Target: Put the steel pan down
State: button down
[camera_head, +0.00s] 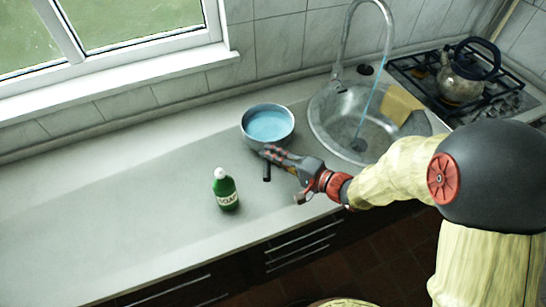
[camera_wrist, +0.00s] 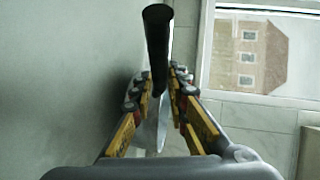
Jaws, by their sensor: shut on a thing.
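The steel pan (camera_head: 251,138) is at the middle of the counter, left of the sink, roughly level, with what looks like blue water in it. My gripper (camera_head: 270,153) is at the pan's near side, shut on its black handle. The handle's dark end shows just below the fingers. In the wrist view the black handle (camera_wrist: 157,40) runs between the two fingers of my gripper (camera_wrist: 160,82). I cannot tell whether the pan's base touches the counter.
A green soap bottle (camera_head: 226,190) stands upright on the counter (camera_head: 110,220), left of my gripper. The sink (camera_head: 322,132) with running tap is to the right, a kettle (camera_head: 463,82) on the gas hob (camera_head: 412,67) beyond it. The counter's left side is clear.

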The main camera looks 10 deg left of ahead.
jog(key=shift+w+a+f, duration=0.15)
jog(key=shift+w+f, duration=0.05)
jog(key=shift+f, duration=0.05)
jog(key=shift+f+b, duration=0.65)
jog(key=shift+f, duration=0.75)
jog(key=c, duration=1.7)
grip_release()
jog(key=shift+s+f, duration=0.1)
jog(key=shift+f, duration=0.05)
jog(key=shift+c, duration=0.2)
jog(key=shift+d+r, duration=0.2)
jog(key=shift+d, duration=0.05)
jog(key=p+v, duration=0.2)
jog(key=v, duration=0.9)
jog(key=shift+s+d+p, duration=0.2)
jog(key=shift+d+p, duration=0.1)
jog(key=shift+p, duration=0.05)
